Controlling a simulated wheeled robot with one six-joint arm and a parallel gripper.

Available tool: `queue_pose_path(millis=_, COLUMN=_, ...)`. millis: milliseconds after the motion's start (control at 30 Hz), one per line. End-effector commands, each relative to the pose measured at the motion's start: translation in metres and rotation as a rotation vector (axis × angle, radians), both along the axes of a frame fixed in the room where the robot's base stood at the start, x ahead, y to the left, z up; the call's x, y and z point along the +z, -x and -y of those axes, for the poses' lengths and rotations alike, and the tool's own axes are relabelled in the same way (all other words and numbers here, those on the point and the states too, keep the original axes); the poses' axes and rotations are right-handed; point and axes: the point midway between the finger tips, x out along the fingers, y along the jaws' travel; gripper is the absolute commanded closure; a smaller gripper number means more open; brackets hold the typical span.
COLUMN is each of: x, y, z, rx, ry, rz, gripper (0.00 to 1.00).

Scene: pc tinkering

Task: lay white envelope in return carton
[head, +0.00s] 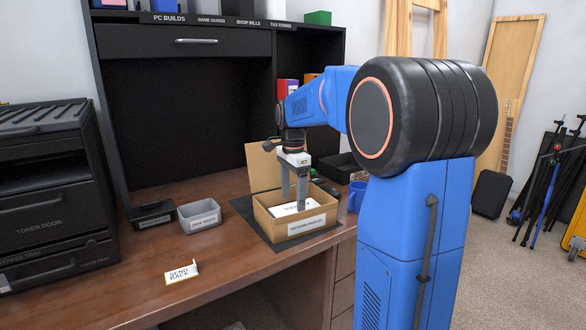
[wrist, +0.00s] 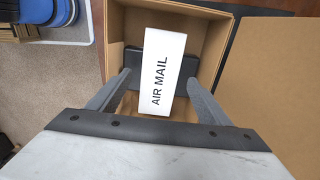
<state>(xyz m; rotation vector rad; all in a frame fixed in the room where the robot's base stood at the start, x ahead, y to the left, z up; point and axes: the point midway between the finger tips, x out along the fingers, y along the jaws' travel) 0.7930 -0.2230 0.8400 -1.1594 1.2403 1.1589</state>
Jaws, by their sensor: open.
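The white envelope, marked AIR MAIL, shows in the wrist view (wrist: 161,88) and in the head view (head: 290,209). It lies inside the open cardboard return carton (head: 297,238), across a black object (wrist: 188,68) on the carton's floor. The carton's brown wall also shows in the wrist view (wrist: 222,45). My gripper (wrist: 158,80) points down into the carton, its fingers apart on either side of the envelope with gaps showing. In the head view my gripper (head: 294,203) is over the carton; its fingertips are partly hidden there.
The carton stands on a dark mat (head: 250,208) near the desk's front edge. A grey bin (head: 200,218) and a black tray (head: 152,214) stand to its left. A SEND BACK card (head: 182,273) lies in front. A blue mug (head: 356,196) is on the right.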

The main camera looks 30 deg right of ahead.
Motion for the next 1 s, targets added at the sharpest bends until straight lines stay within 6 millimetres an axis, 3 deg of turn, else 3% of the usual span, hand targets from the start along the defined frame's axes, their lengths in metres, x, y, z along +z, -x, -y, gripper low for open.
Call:
queue_pose_path(millis=600, x=0.12, y=0.0, z=0.0, rx=0.0, ry=0.001, rz=0.003, gripper=0.28)
queue_pose_path(millis=800, x=0.147, y=0.0, z=0.0, rx=0.0, ry=0.0, rz=0.001, gripper=0.28)
queue_pose_path(millis=1000, x=0.159, y=0.0, z=0.0, rx=0.0, ry=0.0, rz=0.0, gripper=0.28)
